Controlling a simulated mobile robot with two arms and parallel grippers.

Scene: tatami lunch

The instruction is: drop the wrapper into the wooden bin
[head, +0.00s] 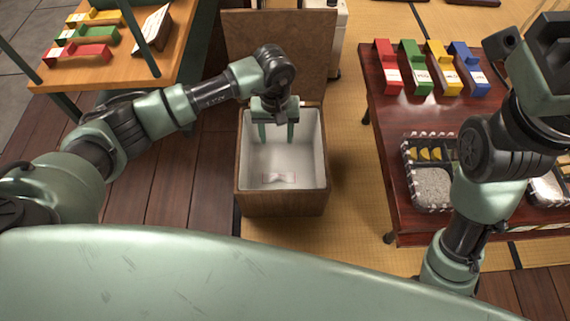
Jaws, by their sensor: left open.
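The wooden bin (281,203) stands on the floor in the middle of the head view, with brown outer walls and a white inside. A small, pale pinkish wrapper (279,178) lies inside it, toward the near wall. My left gripper (276,133) hangs over the bin with its fingers pointing down. Its fingers are apart and nothing shows between them. The wrapper is apart from the fingers. My right arm rises on the right side of the view, over the red-brown table; its fingertips are not visible.
A brown lid or panel (280,45) stands upright behind the bin. The low red-brown table (392,170) at right holds coloured blocks and a lunch box (431,188). A wooden stand (55,75) at upper left holds coloured pieces and a card. Tatami between bin and table is clear.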

